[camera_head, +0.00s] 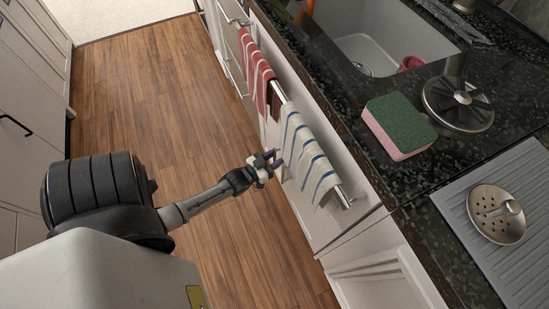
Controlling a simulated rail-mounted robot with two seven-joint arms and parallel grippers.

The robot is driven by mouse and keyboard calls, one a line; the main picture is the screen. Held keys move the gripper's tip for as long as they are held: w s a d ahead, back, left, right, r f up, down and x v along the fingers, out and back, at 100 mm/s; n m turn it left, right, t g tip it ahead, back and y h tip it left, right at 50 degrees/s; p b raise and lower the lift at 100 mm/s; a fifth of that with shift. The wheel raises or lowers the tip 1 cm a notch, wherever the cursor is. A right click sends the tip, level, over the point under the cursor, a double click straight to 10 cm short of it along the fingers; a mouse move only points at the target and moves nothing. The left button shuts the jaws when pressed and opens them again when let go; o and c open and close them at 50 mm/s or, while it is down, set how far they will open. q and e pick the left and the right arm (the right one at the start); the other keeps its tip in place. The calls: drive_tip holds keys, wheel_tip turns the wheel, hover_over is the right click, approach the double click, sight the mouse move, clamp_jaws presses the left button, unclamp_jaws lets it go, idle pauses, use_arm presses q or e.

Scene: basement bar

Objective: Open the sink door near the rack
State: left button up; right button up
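The white sink cabinet front (312,224) runs below the dark counter and looks shut. A metal bar (343,198) runs along it, with a white towel with blue stripes (308,160) and a red striped towel (256,70) hanging over it. My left gripper (277,159) is just left of the blue-striped towel, close to the cabinet front. Its fingers are small here, and I cannot tell whether they are apart or touch anything. A grey ribbed drying rack (478,240) lies on the counter at right. My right gripper is out of view.
The sink (385,38) is at the top, with a green and pink sponge (400,126) and a metal strainer (458,103) beside it. Another strainer (496,214) lies on the rack. Wooden floor (150,80) is clear between the counter and the left cabinets (25,75).

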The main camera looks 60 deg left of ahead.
use_arm(q)
clamp_jaws()
idle(0.4)
drive_tip(key=shift+s, duration=0.1)
